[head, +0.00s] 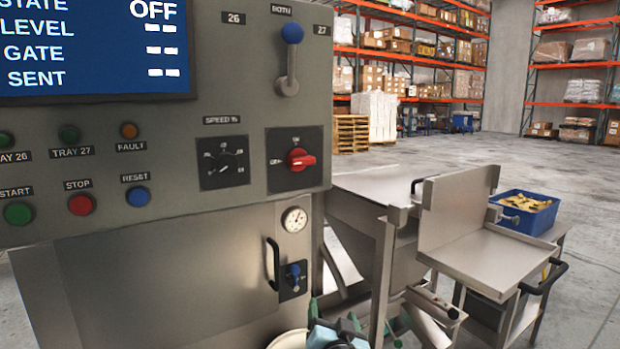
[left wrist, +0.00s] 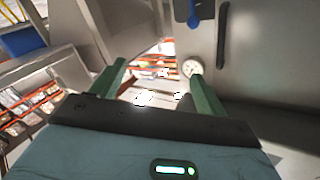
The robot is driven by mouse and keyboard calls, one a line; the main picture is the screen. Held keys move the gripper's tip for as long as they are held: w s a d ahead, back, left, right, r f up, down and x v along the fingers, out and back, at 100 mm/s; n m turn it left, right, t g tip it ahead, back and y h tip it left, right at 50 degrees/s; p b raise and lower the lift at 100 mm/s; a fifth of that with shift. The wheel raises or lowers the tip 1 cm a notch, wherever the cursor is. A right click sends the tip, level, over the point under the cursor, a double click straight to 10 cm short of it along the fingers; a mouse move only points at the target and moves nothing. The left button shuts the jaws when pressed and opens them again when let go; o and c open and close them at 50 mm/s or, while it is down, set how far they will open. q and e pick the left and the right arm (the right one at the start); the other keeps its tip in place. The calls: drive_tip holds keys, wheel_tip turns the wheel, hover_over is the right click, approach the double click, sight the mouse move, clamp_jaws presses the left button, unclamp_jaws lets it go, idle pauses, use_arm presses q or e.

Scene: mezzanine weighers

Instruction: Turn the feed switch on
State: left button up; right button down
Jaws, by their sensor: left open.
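The grey control panel (head: 240,120) fills the left of the head view, its display reading STATE OFF. A red rotary knob (head: 297,160) sits on a black plate, its small label unreadable. Below, a small blue-tipped switch (head: 295,272) is on the steel cabinet beside a black handle (head: 273,264); the switch also shows at the top of the left wrist view (left wrist: 193,18). I cannot read which is labelled feed. My left gripper (head: 335,315) is open and empty, low in front of the cabinet, below the switch and apart from it. My right gripper is not in view.
A round gauge (head: 294,219) sits above the blue-tipped switch. A blue-knobbed lever (head: 290,55) is at the panel's top. A steel table (head: 385,185) and a hinged steel tray (head: 490,255) stand close on the right. A blue crate (head: 530,218) is beyond; open floor lies behind.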

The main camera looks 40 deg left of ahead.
use_arm(q)
wheel_tip(320, 180, up, 15)
drive_tip(key=w+a+n+g+y+b, duration=0.1)
drive_tip(key=w+a+n+y+b, duration=0.15)
drive_tip(key=n+y, duration=0.25)
drive_tip(key=n+g+y, duration=0.4)
drive_tip(key=n+y, duration=0.1)
drive_tip(key=n, duration=0.1)
approach(305, 164)
drive_tip(key=a, duration=0.1)
drive_tip(key=x, duration=0.4)
drive_tip(key=p+x, duration=0.1)
drive_tip(key=x, duration=0.2)
drive_tip(key=shift+w+a+r, duration=0.15)
drive_tip(key=shift+w+r, duration=0.05)
drive_tip(key=shift+r, duration=0.2)
drive_tip(key=shift+w+a+r, duration=0.1)
drive_tip(key=shift+w+a, duration=0.15)
drive_tip(key=shift+a, duration=0.15)
drive_tip(key=c, duration=1)
